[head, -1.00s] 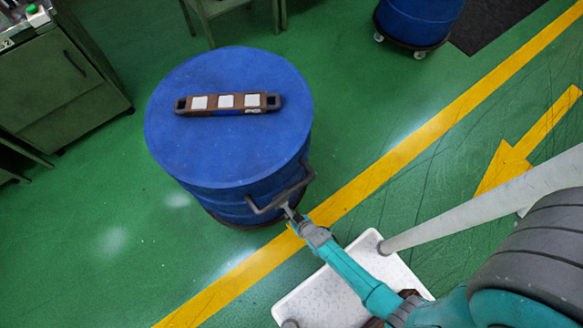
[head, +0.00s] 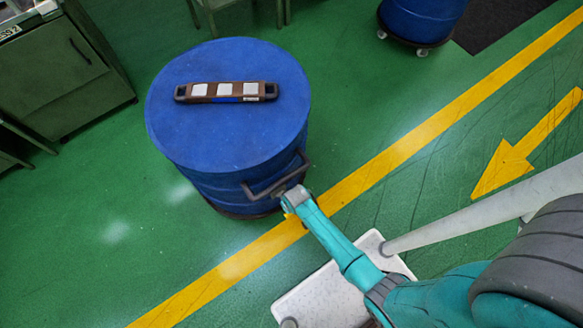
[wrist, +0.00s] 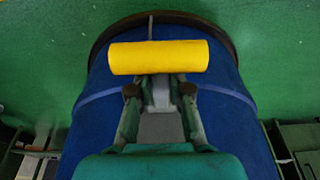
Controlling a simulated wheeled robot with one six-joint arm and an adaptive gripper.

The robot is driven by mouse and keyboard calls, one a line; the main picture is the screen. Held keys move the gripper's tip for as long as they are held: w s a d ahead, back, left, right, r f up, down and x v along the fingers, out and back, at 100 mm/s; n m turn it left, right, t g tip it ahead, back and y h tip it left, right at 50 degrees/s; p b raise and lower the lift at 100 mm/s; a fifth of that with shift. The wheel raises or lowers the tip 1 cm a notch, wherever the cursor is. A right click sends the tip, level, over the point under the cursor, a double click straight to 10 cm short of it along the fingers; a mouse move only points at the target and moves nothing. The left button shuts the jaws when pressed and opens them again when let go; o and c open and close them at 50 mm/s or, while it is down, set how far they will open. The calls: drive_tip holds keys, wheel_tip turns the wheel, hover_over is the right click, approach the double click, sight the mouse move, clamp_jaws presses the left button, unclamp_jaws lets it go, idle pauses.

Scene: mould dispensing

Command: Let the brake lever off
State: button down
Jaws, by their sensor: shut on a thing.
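The brake lever shows as a thick yellow bar (wrist: 158,57) in the wrist view, low on the drum's side near its dark base rim. My gripper (wrist: 160,90) is shut at this bar, its two fingers either side of a pale grey piece below it; the fingertips are partly hidden behind the bar. In the head view my gripper (head: 291,196) is at the near right side of the blue drum (head: 225,140), just below its dark handle (head: 276,178). The lever is mostly hidden there by my arm.
A brown bar with white squares (head: 227,92) lies on the drum's lid. A green cabinet (head: 65,80) stands at left, and another blue drum on castors (head: 421,20) at the top. Green floor with a yellow line (head: 440,115) is clear to the right.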

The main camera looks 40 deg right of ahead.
drive_tip(key=shift+w+r, duration=0.4)
drive_tip(key=shift+r, duration=0.25)
drive_tip(key=shift+w+r, duration=0.4)
drive_tip(key=shift+r, duration=0.25)
idle(0.5)
